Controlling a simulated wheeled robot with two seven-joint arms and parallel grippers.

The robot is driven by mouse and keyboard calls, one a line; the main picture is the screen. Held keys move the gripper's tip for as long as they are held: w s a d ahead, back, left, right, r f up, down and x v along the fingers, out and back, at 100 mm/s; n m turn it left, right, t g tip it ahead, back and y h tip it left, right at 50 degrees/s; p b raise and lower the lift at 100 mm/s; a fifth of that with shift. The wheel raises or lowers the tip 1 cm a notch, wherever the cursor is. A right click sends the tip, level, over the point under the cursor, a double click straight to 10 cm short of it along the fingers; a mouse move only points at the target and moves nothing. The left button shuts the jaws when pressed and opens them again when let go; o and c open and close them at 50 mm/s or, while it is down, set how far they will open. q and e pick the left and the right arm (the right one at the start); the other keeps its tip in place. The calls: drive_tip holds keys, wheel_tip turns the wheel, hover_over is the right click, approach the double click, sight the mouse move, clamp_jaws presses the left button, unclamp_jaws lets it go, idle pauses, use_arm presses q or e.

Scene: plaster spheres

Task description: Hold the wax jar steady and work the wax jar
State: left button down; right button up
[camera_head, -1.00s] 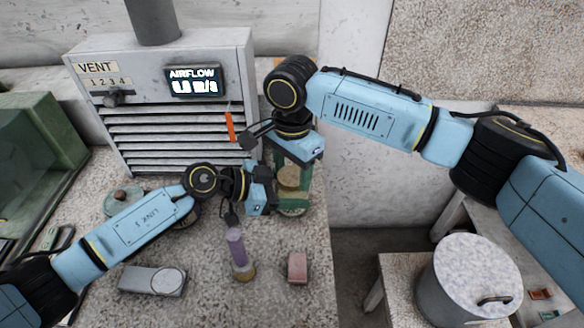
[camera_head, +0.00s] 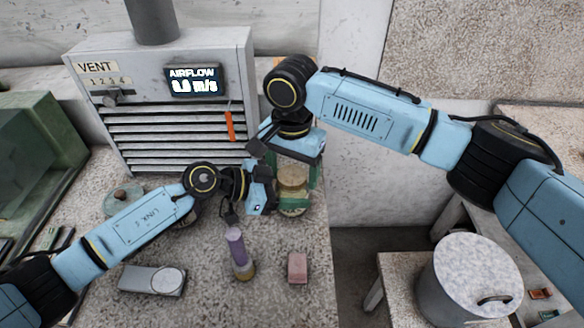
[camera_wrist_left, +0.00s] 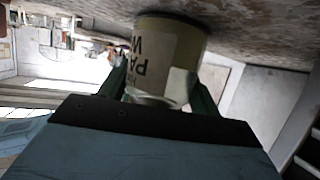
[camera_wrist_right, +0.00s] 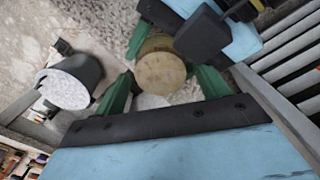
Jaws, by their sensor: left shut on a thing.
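The wax jar (camera_head: 293,204) stands upright near the counter's right edge, with a tan round lid (camera_head: 292,178) on top. In the left wrist view the jar's pale lettered label (camera_wrist_left: 165,55) shows between green fingers. My left gripper (camera_head: 276,198) is shut on the jar's body from the left. My right gripper (camera_head: 296,166) points down over the jar from above. In the right wrist view its green fingers (camera_wrist_right: 162,84) stand apart on either side of the lid (camera_wrist_right: 160,73), with small gaps visible. Part of the jar is hidden behind my left gripper.
A purple-topped cylinder (camera_head: 238,252), a pink block (camera_head: 297,267) and a grey device with a round plate (camera_head: 153,280) lie in front on the counter. A vent unit (camera_head: 180,95) stands behind. A large lidded pot (camera_head: 468,285) sits lower right, beyond the counter's edge.

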drive_tip(key=shift+r, duration=2.25)
drive_tip(key=shift+c, duration=0.5)
wheel_tip(320, 180, up, 2)
drive_tip(key=shift+r+m, duration=0.1)
drive_tip(key=shift+m, duration=0.9)
drive_tip(key=shift+r+m, duration=0.5)
drive_tip(key=shift+m, duration=0.1)
drive_tip(key=shift+f, duration=3.85)
drive_tip(key=c, duration=1)
drive_tip(key=shift+n, duration=1.6)
